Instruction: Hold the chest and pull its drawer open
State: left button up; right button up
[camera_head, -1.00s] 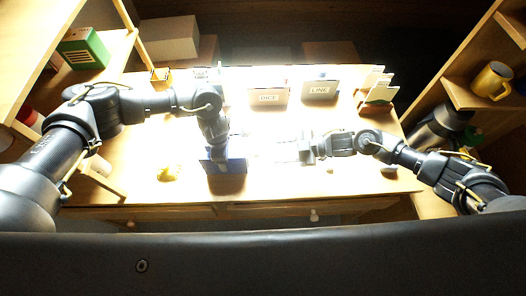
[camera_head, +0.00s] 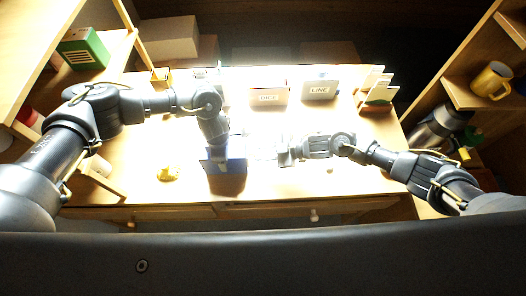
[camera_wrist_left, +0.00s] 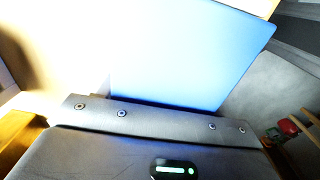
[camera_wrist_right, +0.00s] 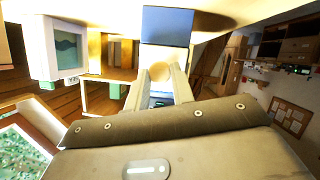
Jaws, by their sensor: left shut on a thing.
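The chest (camera_head: 232,166) is a small blue box near the front middle of the table. Its blue surface fills much of the left wrist view (camera_wrist_left: 190,50). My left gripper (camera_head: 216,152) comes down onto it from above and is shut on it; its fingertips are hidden. My right gripper (camera_head: 268,152) is to the right of the chest, pointing left at it, apart from it. In the right wrist view its fingers (camera_wrist_right: 163,75) are open with a gap between them, and the blue chest (camera_wrist_right: 167,26) is beyond.
The table (camera_head: 120,190) is strongly overexposed. A yellow object (camera_head: 167,173) lies left of the chest. Holders labelled DICE (camera_head: 268,97) and LINE (camera_head: 319,91) stand at the back. Shelves flank both sides, with a yellow mug (camera_head: 491,80) on the right one.

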grip_shut()
jog(key=d, duration=1)
jog(key=o, duration=0.6)
grip_release()
jog(key=shift+o, duration=0.2)
jog(key=v, duration=1.2)
pick_arm(q)
jog(key=o, duration=1.2)
